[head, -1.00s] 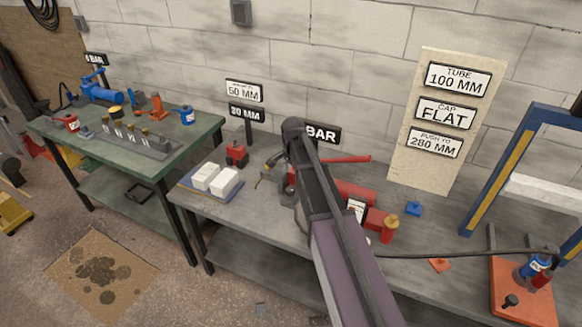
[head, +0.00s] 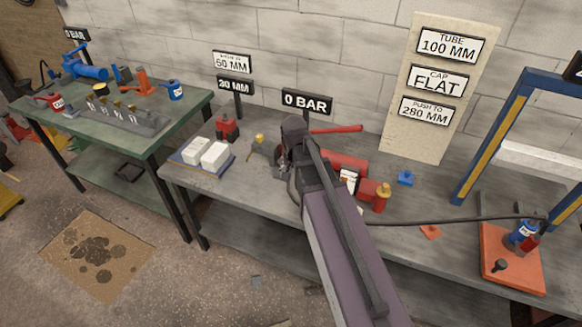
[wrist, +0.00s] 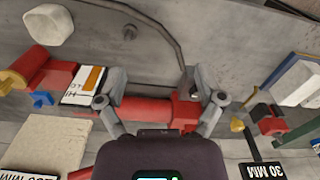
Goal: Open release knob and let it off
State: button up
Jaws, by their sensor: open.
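A red hand pump (head: 345,162) lies on the grey bench with a long red lever (head: 336,129) behind it. My arm covers part of it in the head view. In the wrist view, the red pump body (wrist: 145,109) runs beneath my gripper (wrist: 153,74). My gripper is open, one finger on each side of the view, and nothing is seen held between the fingers. A small dark and red fitting at the pump's end is close to the right finger. I cannot make out the release knob for certain; it may be hidden by that finger or my arm.
A black sign reading 0 BAR (head: 306,102) stands behind the pump. A brass-topped red fitting (head: 382,197), a blue part (head: 405,178) and a black hose are to the right. White blocks (head: 214,155) lie on a blue tray at left. A blue press frame (head: 510,140) stands far right.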

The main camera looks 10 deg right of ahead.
jog(key=s+n, duration=0.4)
jog(key=s, duration=0.4)
jog(key=shift+s+f+b, duration=0.4)
jog(key=shift+s+n, duration=0.35)
jog(key=shift+n, duration=0.05)
dwell(0.7)
jog(key=c, duration=0.4)
jog(key=shift+d, duration=0.1)
